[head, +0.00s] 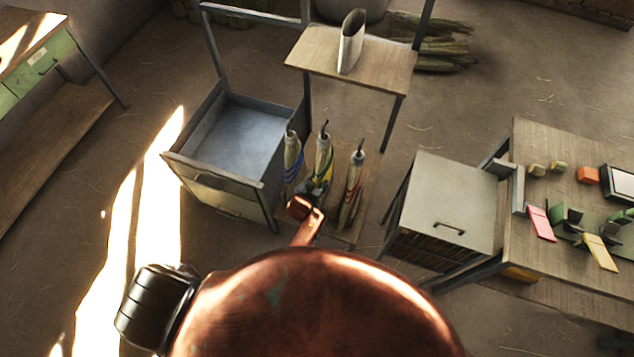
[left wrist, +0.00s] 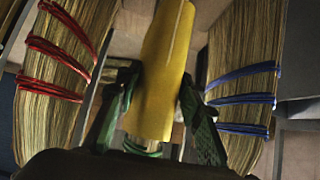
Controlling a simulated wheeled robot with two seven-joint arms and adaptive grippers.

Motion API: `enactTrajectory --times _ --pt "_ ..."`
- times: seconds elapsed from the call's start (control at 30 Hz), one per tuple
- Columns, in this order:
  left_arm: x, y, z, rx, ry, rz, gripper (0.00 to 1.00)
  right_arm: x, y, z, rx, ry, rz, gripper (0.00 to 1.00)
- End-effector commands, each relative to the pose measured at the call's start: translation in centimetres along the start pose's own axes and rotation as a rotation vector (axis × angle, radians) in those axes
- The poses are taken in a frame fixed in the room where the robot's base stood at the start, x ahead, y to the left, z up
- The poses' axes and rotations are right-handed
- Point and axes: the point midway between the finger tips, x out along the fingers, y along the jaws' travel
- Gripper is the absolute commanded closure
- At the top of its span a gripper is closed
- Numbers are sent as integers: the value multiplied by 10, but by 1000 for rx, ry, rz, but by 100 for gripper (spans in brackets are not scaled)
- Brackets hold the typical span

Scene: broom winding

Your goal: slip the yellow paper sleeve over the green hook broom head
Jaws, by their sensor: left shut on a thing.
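The green hook broom head (head: 324,141) stands in the middle of a row of three, its dark hook pointing up. The yellow paper sleeve (head: 323,164) is around its upper part, with the hook and pale top showing above. In the left wrist view the yellow sleeve (left wrist: 165,75) fills the middle, and green bands (left wrist: 142,149) show just below its edge. My left gripper (head: 316,190) is shut on the yellow sleeve, one dark finger on each side, also seen in the left wrist view (left wrist: 155,110). My right gripper is out of view.
The red-banded broom head (left wrist: 60,60) and blue-banded broom head (left wrist: 240,85) stand close on either side. A pale sleeve (head: 351,42) stands on the shelf (head: 310,50) above. An open metal drawer (head: 235,140) is left, a grey cabinet (head: 446,205) right.

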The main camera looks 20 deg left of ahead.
Motion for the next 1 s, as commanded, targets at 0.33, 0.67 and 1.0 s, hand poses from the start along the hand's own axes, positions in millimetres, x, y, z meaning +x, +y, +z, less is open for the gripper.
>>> enactTrajectory --times 0.33,0.67,1.0 --pt "4 0 5 0 0 0 82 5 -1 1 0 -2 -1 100" --pt "4 0 4 0 0 0 59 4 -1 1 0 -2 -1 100" --pt "4 0 4 0 0 0 45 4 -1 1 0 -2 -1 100"
